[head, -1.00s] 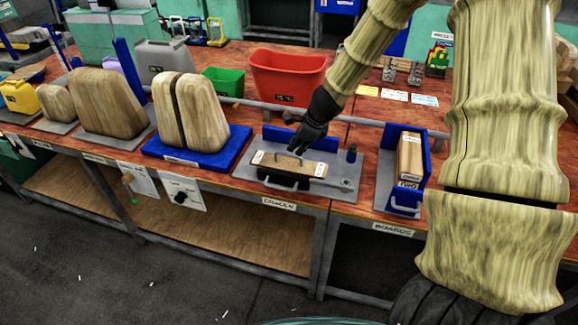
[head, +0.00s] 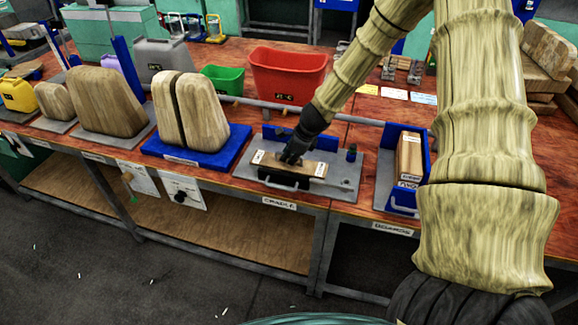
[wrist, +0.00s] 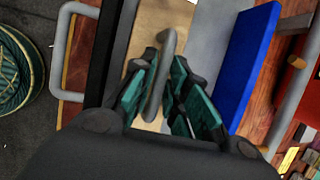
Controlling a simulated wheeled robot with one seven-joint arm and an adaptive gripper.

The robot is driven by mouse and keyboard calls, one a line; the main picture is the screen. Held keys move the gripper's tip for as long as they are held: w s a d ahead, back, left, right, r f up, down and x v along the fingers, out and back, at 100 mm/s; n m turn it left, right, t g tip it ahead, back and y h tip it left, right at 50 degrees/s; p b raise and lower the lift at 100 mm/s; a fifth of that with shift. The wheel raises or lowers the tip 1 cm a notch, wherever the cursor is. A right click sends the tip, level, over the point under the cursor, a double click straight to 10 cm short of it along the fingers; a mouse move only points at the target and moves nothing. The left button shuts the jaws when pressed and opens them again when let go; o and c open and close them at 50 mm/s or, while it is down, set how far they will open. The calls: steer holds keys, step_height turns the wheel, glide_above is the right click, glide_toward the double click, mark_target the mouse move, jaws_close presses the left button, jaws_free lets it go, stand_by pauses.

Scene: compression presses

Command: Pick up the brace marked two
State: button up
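A flat wooden brace (head: 309,168) with white end labels lies in the grey cradle (head: 340,185); its marks are too small to read. Its metal handle (wrist: 165,75) shows in the wrist view. My gripper (head: 291,158) is down at the brace, over its middle. In the wrist view my gripper (wrist: 163,88) is open, with one finger on each side of the handle; a firm hold does not show. Another wooden piece (head: 410,155) stands upright in the blue boards holder (head: 384,150), with a label that is hard to read.
A red bin (head: 288,77) and a green bin (head: 223,79) stand behind. Split wooden blocks on a blue base (head: 235,140) are at the left. A grey rail (head: 360,118) runs behind the cradle. A small dark knob (head: 351,153) stands on the cradle's right part.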

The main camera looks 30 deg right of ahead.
steer(key=shift+w+f, duration=0.1)
jaws_close()
steer(key=shift+r, duration=0.2)
